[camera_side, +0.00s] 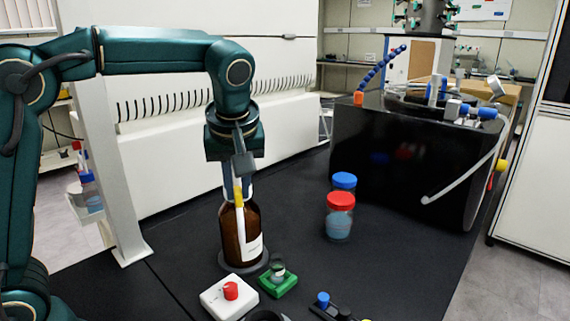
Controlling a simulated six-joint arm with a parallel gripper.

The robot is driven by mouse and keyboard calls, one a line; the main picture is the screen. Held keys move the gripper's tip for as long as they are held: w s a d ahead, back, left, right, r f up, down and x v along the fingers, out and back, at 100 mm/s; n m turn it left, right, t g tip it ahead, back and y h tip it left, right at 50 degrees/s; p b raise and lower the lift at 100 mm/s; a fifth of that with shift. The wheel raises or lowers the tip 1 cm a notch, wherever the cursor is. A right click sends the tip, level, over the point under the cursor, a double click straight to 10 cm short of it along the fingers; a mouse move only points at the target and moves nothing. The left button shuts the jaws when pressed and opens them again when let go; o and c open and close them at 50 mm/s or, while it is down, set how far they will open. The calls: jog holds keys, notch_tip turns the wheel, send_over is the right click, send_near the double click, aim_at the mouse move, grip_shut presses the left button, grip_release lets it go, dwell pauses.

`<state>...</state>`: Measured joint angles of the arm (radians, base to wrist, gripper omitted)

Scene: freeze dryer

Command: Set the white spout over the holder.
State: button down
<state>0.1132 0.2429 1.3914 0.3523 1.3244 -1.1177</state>
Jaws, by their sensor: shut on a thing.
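My gripper (237,188) points straight down over the brown bottle (232,240) and is shut at the bottle's top. The fingers and wrist hide most of what they hold there. A narrow white spout (240,222) with a yellow upper part runs down in front of the bottle, just below the fingers. The bottle stands upright on a grey round base and has a white label. The holder looks to be the small green block (277,284) with a small glass vial (277,268) on it. It is in front and right of the bottle, apart from the spout.
A white box with a red knob (230,291) is left of the green block. Two jars with blue (344,181) and red (340,199) lids stand to the right. A black freeze dryer (400,160) fills the back right. The black table between is clear.

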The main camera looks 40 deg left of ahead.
jog(key=shift+w, duration=0.1)
jog(key=shift+w+d+n+g+y, duration=0.2)
jog(key=shift+w+d+n+g, duration=0.4)
jog(key=shift+n, duration=0.8)
jog(key=shift+w+d+n+g+y, duration=0.15)
jog(key=shift+w+n+g, duration=0.25)
jog(key=shift+w+n, duration=0.75)
jog(key=shift+s+a+n, duration=0.1)
jog(key=shift+s+n, duration=0.1)
jog(key=shift+n, duration=0.25)
jog(key=c, duration=0.8)
grip_release()
jog(key=shift+c, duration=0.2)
jog(key=shift+s, duration=0.1)
